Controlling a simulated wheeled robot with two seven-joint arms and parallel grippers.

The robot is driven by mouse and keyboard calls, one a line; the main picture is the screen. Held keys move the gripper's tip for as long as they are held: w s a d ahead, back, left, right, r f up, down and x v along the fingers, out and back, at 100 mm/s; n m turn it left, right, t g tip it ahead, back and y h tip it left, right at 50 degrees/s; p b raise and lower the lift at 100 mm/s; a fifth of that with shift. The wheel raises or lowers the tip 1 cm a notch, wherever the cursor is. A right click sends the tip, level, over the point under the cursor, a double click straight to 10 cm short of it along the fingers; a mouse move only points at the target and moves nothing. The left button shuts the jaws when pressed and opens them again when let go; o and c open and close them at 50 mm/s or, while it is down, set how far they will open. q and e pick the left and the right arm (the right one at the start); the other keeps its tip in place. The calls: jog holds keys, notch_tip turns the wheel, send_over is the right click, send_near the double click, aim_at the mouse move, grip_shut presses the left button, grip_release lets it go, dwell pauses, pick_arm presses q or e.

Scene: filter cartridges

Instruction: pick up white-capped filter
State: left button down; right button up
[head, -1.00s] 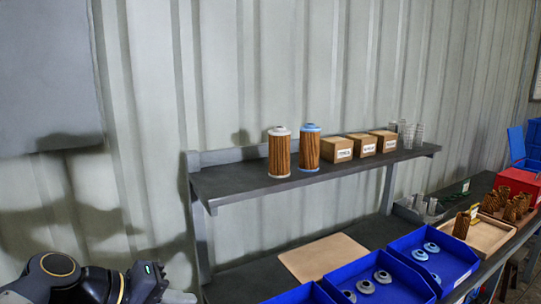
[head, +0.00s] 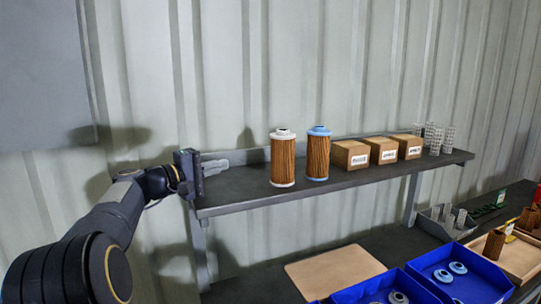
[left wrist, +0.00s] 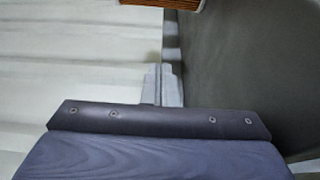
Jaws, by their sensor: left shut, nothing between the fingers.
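The white-capped filter (head: 283,158) has brown pleats and stands upright on the dark upper shelf (head: 235,192), towards its left end. My left gripper (head: 226,164) is at the shelf's left end, left of this filter and apart from it. Its grey fingers are shut with nothing between them and point right. In the left wrist view the shut fingers (left wrist: 162,84) show in the middle. A brown pleated edge with a pale rim (left wrist: 165,3) shows at the top; its cap is out of frame there. My right gripper is not in view.
A blue-capped filter (head: 318,154) stands close to the right of the white-capped one. Below are a tan board (head: 334,273) and blue bins (head: 458,277). The corrugated wall (head: 330,70) is behind.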

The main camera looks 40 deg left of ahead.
aim_at(275, 164)
pick_arm(q)
jog(key=w+p, duration=0.1)
jog(key=w, duration=0.4)
jog(key=w+d+p, duration=0.1)
jog(key=w+p, duration=0.1)
jog(key=w, duration=0.3)
jog(key=w+d+p, duration=0.1)
jog(key=w+p, duration=0.1)
jog(key=w, duration=0.2)
jog(key=shift+w+d+r, duration=0.1)
jog(key=shift+w+r, duration=0.1)
jog(key=shift+w, duration=0.2)
jog(key=s+d, duration=0.1)
jog(key=d, duration=0.2)
jog(key=shift+s, duration=0.35)
jog(key=shift+s+d+p, duration=0.15)
jog(key=shift+d+p, duration=0.05)
jog(key=shift+p, duration=0.1)
jog(key=shift+f, duration=0.2)
jog(key=shift+d, duration=0.1)
